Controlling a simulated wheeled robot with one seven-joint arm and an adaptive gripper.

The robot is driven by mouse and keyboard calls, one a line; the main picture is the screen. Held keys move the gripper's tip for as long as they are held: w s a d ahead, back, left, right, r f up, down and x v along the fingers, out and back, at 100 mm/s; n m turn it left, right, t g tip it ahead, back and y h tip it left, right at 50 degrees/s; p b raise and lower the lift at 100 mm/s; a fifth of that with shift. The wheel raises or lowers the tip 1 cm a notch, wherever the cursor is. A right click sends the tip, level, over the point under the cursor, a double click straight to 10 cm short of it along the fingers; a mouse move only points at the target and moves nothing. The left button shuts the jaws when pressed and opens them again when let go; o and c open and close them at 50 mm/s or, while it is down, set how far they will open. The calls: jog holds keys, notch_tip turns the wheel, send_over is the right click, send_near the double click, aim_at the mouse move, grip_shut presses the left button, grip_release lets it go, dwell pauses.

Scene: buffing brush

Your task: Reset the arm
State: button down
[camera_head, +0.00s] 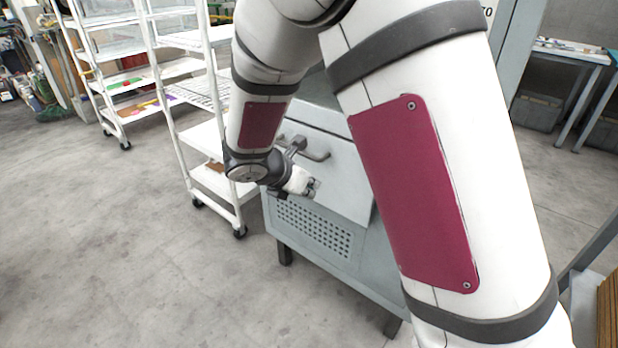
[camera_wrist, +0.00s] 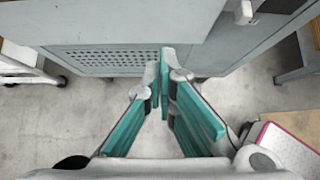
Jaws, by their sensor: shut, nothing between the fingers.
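My gripper (camera_head: 312,186) hangs at the end of my bent arm, in front of the grey metal cabinet (camera_head: 342,180) in the head view. In the wrist view my gripper (camera_wrist: 166,58) has its teal-sided fingers drawn together at the tips, with nothing between them. The cabinet's perforated lower panel (camera_wrist: 115,58) lies beyond the fingertips there. I cannot tell from these views how far the fingertips are from the cabinet. My upper arm hides part of the cabinet in the head view.
The cabinet has a bar handle (camera_head: 312,152). White wheeled shelving (camera_head: 214,120) stands close to its left, with more shelves behind. A table (camera_head: 570,54) with dark bins (camera_head: 536,112) beneath is at the back right. The concrete floor (camera_head: 110,240) at the left is clear.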

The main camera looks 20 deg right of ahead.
jog(key=s+d+r+m+g+y, duration=0.15)
jog(key=s+d+r+m, duration=0.25)
jog(key=s+r+m, duration=0.4)
jog(key=s+d+r+m+g, duration=0.2)
jog(key=s+d+r+m, duration=0.3)
jog(key=s, duration=0.5)
jog(key=s+a+r+m+y, duration=0.1)
jog(key=s+a+m+y, duration=0.25)
jog(key=s+m, duration=0.45)
jog(key=s+a+m+y, duration=0.2)
jog(key=s+a+m, duration=0.2)
jog(key=s, duration=0.8)
notch_tip(320, 180, up, 21)
jog(key=t+p, duration=0.2)
jog(key=p, duration=1.6)
jog(key=shift+s+a+t+p, duration=0.25)
jog(key=shift+a+t+p, duration=0.1)
jog(key=shift+p, duration=0.05)
jog(key=shift+d, duration=0.1)
